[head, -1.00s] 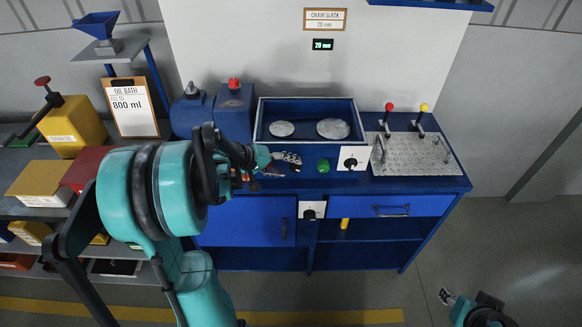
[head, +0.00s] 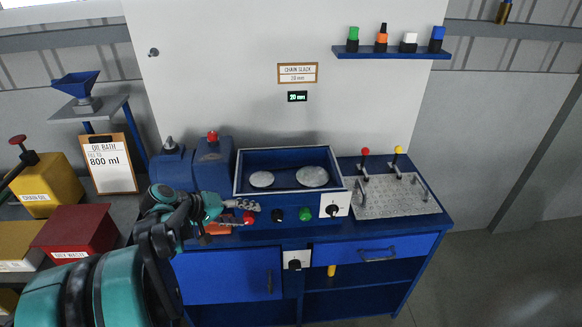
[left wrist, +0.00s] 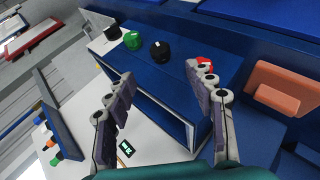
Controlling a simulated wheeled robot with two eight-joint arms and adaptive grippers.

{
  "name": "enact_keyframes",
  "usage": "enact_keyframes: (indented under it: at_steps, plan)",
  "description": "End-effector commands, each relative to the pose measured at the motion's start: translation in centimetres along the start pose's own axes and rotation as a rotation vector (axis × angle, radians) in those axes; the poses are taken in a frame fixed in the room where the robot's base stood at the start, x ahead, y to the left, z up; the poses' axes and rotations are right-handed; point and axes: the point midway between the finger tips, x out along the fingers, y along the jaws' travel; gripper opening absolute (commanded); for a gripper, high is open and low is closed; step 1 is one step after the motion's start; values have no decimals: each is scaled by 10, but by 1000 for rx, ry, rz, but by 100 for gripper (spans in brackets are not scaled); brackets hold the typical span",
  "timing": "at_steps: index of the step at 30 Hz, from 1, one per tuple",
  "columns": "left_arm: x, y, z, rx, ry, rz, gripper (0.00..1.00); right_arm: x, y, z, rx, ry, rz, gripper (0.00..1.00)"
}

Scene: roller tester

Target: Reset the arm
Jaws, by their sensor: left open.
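My left gripper (head: 254,207) is open and empty in front of the blue roller tester (head: 240,191), close to its red button (head: 249,217). I cannot tell whether it touches the button. The left wrist view shows its two fingers (left wrist: 160,82) spread apart, with the red button (left wrist: 204,64) just beyond one fingertip. A black knob (head: 278,215), a green button (head: 305,214) and a black rotary switch on a white plate (head: 333,211) run to the right along the panel. My right gripper is out of view.
An orange block (head: 217,229) lies below the gripper. A red box (head: 72,232) and yellow can (head: 45,190) stand at the left. The floor at the right is clear.

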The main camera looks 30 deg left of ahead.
Motion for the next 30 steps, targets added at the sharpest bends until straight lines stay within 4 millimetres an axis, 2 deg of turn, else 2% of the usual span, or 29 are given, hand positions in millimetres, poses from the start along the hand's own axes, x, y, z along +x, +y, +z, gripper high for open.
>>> enact_keyframes:
  at_steps: [5,8,11,15,18,21,25,30]
  plan:
    - [1,2,2,4,-3,-5,54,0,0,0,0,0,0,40]
    - [9,14,18,33,-25,-39,54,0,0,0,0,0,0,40]
    - [21,34,52,104,-61,-118,54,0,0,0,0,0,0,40]
    - [32,58,118,279,-99,-261,54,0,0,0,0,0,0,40]
    - [31,66,158,429,-98,-345,54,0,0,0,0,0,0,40]
    - [28,70,189,579,-80,-401,54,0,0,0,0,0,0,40]
    - [23,72,212,734,-47,-435,54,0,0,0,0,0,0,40]
    - [20,73,224,833,-19,-447,54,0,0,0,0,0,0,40]
